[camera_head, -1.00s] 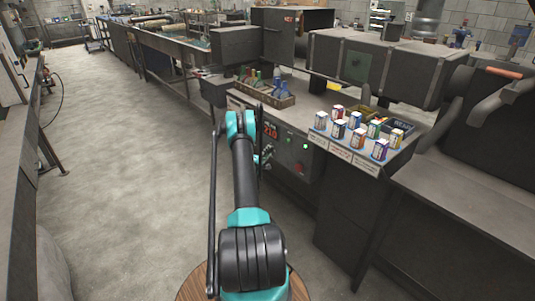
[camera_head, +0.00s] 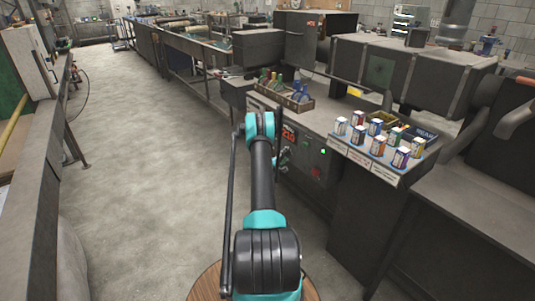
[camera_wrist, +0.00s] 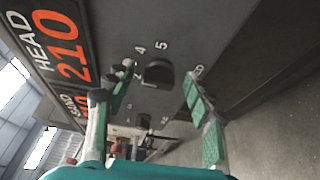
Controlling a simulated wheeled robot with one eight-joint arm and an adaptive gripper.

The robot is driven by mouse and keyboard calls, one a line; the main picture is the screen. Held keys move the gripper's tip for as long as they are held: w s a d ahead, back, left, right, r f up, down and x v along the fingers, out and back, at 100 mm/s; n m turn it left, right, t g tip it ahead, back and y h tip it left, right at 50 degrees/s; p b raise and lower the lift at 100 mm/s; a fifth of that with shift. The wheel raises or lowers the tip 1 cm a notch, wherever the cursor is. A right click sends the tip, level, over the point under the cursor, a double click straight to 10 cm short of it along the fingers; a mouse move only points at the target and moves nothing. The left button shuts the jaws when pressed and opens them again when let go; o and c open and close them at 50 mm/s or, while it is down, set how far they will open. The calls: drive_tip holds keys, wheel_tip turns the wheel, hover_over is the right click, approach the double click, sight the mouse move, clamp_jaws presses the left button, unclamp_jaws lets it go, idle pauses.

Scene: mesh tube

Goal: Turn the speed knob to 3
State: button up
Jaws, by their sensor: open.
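The wrist view shows a black knob (camera_wrist: 158,73) on a dark panel, with the digits 4 and 5 printed above it and another mark on its right. Which digit it points at is not clear to me. My gripper (camera_wrist: 161,77) is open, with one green finger on each side of the knob in the picture. I cannot tell whether either finger touches it. In the head view my arm reaches to the control panel (camera_head: 312,160), and the gripper is mostly hidden behind my arm.
The wrist view shows an orange HEAD 210 display (camera_wrist: 65,45) at the left and a smaller control (camera_wrist: 130,121) below the knob. In the head view, boxed cartons (camera_head: 380,140) stand on the counter and a bottle crate (camera_head: 282,95) sits further back. The floor at left is clear.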

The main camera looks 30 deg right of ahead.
drive_tip(key=n, duration=0.1)
drive_tip(key=n+g+y, duration=0.1)
drive_tip(key=n, duration=0.1)
drive_tip(key=shift+r, duration=0.25)
drive_tip(key=s+a+r+n+g+y, duration=0.15)
drive_tip(key=a+r+n, duration=0.25)
drive_tip(key=a, duration=0.4)
drive_tip(key=a+r+n+g, duration=0.3)
drive_tip(key=a+n, duration=0.2)
drive_tip(key=a, duration=0.3)
drive_tip(key=s+a+r+m+y, duration=0.4)
drive_tip(key=s+a+r+m, duration=0.2)
drive_tip(key=a+r, duration=0.4)
drive_tip(key=shift+s+a+r+t, duration=0.2)
drive_tip(key=shift+s+a+t, duration=0.15)
drive_tip(key=shift+s, duration=0.2)
idle(0.6)
